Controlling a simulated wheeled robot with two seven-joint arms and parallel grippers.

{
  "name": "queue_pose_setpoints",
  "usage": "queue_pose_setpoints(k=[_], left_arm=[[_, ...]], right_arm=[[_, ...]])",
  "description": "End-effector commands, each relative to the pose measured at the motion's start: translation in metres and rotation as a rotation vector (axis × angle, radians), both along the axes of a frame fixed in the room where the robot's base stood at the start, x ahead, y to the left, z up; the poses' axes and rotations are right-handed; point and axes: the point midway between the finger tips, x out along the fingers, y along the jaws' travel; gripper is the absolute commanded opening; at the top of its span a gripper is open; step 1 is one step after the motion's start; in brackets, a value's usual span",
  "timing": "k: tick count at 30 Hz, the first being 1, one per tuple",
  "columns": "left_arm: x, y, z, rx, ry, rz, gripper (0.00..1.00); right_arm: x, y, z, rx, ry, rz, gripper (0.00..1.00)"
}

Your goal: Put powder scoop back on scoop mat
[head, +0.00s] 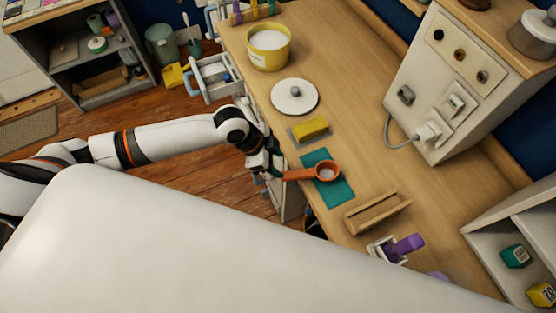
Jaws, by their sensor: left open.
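The orange powder scoop (327,171) lies with its round bowl over the teal scoop mat (338,192). Its handle points left, past the mat's left edge toward the bench edge. I see pale contents or a pale inside in the bowl. My left gripper (274,168) is open at the bench's left edge, by the handle's end. From this angle I cannot tell whether the fingers touch the handle. My right gripper is not in view.
A yellow sponge on a grey tray (310,131), a white round lid (295,96) and a yellow tub (269,46) stand behind the mat. A wooden tray (377,212) and a purple-handled item (405,246) are in front. Bench right of the mat is clear.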

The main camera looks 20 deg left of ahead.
Motion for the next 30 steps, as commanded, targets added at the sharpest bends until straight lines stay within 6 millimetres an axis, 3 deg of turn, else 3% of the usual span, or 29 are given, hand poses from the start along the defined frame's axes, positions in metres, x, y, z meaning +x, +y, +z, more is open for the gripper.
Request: queue_pose_setpoints(k=[30], left_arm=[[-0.004,0.013,0.025,0.0,-0.004,0.0,0.5]], right_arm=[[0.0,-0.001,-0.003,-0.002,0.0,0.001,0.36]])
